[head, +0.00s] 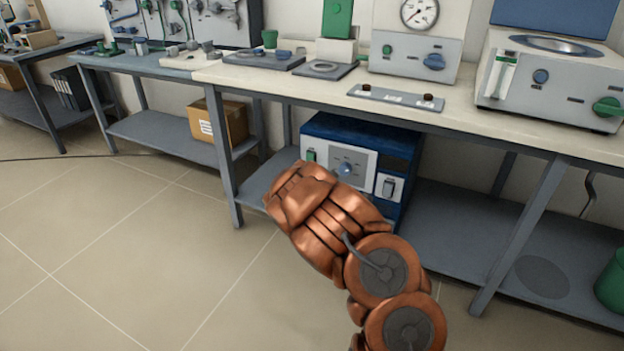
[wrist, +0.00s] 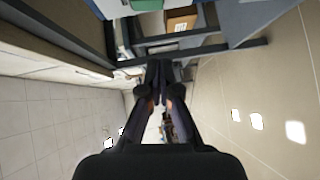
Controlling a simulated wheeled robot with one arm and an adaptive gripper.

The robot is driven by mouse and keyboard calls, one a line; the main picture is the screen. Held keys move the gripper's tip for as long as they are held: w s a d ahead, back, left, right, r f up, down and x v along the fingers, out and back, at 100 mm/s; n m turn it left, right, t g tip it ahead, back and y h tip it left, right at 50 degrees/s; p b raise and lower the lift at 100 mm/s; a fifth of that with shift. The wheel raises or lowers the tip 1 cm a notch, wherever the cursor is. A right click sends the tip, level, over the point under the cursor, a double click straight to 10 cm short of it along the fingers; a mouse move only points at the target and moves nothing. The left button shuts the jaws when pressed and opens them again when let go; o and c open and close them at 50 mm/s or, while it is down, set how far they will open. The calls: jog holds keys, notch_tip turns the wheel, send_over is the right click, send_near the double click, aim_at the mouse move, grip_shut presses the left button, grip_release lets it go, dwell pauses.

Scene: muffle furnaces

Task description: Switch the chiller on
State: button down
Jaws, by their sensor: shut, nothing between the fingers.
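The likely chiller is a blue box (head: 400,145) with a pale front panel, standing on the lower shelf under the bench. Its front has a green part (head: 311,154) at upper left, a blue round knob (head: 346,168) in the middle and a switch on a white plate (head: 389,187) at lower right. My copper arm covers the lower left of the front in the head view. My gripper fingers are not visible there. In the wrist view my gripper (wrist: 159,72) is shut and empty. A pale panel edge (wrist: 112,8) shows at its upper left; I cannot tell if it is the chiller.
The bench top (head: 460,118) carries instruments above the blue box. A bench leg (head: 222,160) stands left of the box and another (head: 520,235) to the right. A cardboard box (head: 218,121) sits on the shelf further left. The floor (head: 120,260) at left is clear.

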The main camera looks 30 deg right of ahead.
jog(key=b, duration=0.2)
send_near(310, 159)
jog(key=w+a+f, duration=0.2)
jog(key=w+a, duration=0.1)
jog(key=w, duration=0.1)
jog(key=w+d, duration=0.1)
jog(key=w+d+b, duration=0.1)
jog(key=w+d, duration=0.1)
jog(key=shift+d+f, duration=0.25)
jog(key=shift+f, duration=0.15)
jog(key=shift+f+b, duration=0.1)
jog(key=shift+b, duration=0.3)
